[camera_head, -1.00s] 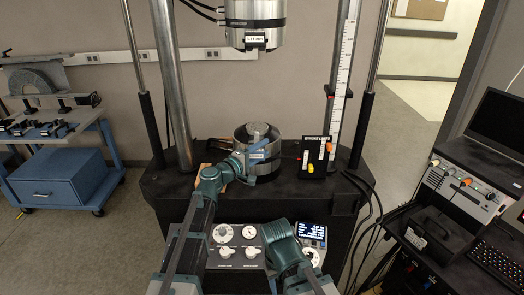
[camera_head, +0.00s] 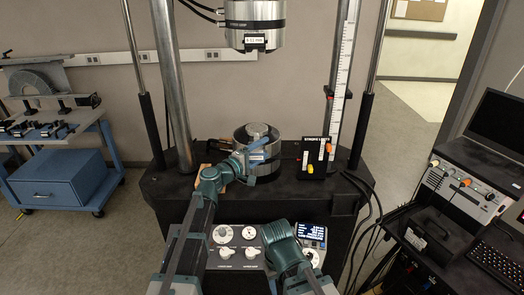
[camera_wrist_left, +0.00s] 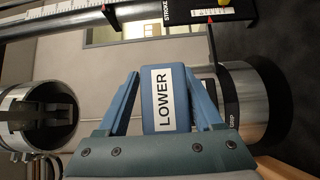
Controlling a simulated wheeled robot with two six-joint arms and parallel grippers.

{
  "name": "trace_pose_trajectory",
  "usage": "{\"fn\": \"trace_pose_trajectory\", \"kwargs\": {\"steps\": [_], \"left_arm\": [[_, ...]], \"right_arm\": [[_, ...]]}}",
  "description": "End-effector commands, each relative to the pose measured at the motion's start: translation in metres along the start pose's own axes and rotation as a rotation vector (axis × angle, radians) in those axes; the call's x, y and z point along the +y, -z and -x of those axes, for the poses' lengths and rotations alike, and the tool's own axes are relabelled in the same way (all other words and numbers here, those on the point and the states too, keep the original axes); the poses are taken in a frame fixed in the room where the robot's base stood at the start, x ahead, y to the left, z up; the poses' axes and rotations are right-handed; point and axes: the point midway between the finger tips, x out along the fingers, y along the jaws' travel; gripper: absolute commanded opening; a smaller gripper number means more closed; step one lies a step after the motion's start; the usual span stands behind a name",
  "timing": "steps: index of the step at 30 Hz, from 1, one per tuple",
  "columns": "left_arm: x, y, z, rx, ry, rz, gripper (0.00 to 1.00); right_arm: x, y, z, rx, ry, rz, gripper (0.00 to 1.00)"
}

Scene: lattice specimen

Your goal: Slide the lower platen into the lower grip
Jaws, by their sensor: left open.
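The lower grip (camera_head: 272,165) is a silver cylinder with a black band on the machine's black base, in the middle of the head view. It stands at the right in the left wrist view (camera_wrist_left: 243,105). A round grey piece (camera_head: 257,129) shows at its top. My left gripper (camera_head: 241,158) is at the front left of the lower grip. In the left wrist view its open blue fingers (camera_wrist_left: 163,78) stand either side of a blue block (camera_wrist_left: 163,100) labelled LOWER. Where this block joins the platen is hidden.
The upper grip (camera_head: 255,20) hangs above with clear space below it. Steel columns (camera_head: 171,85) stand at both sides. A control panel (camera_head: 238,246) is in front.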

Motion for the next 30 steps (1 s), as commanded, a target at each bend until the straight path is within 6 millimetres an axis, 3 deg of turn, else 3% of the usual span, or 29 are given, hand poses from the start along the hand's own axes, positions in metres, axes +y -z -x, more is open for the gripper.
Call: {"fn": "trace_pose_trajectory", "kwargs": {"steps": [11,12,30], "left_arm": [[-0.002,0.001,0.015,0.005,0.005,-0.006,0.86],[-0.002,0.001,0.018,0.005,0.005,-0.006,0.99],[0.000,0.000,0.051,0.000,0.001,-0.002,0.99]], "right_arm": [[0.000,0.000,-0.001,0.000,0.000,0.000,0.50],[0.000,0.000,-0.001,0.000,0.000,0.000,0.50],[0.000,0.000,-0.001,0.000,0.000,0.000,0.50]]}}
